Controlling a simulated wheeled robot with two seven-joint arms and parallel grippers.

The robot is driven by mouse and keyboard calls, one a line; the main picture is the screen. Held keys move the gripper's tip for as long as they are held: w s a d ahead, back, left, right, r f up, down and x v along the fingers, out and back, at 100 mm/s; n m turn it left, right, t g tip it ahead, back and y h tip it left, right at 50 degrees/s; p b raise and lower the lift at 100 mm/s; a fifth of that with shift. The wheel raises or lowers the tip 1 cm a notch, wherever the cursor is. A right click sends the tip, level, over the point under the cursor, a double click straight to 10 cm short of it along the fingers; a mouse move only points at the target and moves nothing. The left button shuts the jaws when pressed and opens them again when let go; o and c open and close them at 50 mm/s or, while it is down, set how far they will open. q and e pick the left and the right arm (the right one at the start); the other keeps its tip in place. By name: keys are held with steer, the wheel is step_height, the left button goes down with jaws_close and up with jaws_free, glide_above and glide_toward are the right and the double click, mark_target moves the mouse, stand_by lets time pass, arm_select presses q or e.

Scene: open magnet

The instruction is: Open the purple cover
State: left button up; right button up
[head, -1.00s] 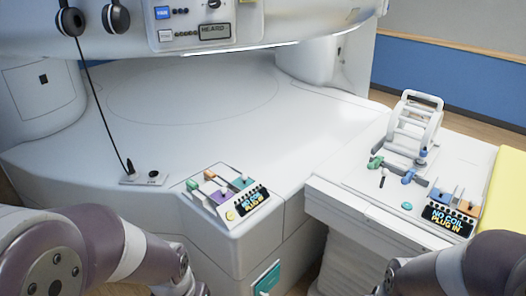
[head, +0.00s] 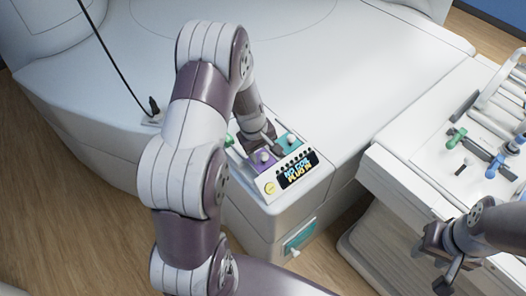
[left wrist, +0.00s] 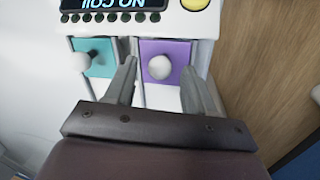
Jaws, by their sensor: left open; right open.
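The purple cover (head: 262,167) is a small flat panel with a round white knob, on the control box at the corner of the white bed base. In the left wrist view the purple cover (left wrist: 180,52) and its white knob (left wrist: 160,67) are in plain sight, and the cover looks closed. My left gripper (head: 258,138) is open over the box, its two fingers on either side of the knob's line, not clamped on it. Whether a finger touches the cover cannot be told. My right gripper (head: 432,258) is open and empty at the lower right, away from the box.
A teal cover (head: 288,141) with a white knob sits beside the purple one. A display (head: 298,170) and a yellow button (head: 269,188) are on the box. A white trolley (head: 400,170) with handles stands to the right, across a gap.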

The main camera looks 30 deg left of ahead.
arm_select(q)
steer(key=shift+f, duration=0.4)
steer(key=shift+d+r, duration=0.1)
steer(key=shift+d, duration=0.05)
jaws_close()
steer(key=w+a, duration=0.1)
steer(key=a, duration=0.3)
steer(key=w+a, duration=0.1)
steer(key=a, duration=0.1)
steer(key=shift+w+a, duration=0.2)
steer(key=shift+w, duration=0.1)
steer(key=shift+d, duration=0.1)
jaws_free()
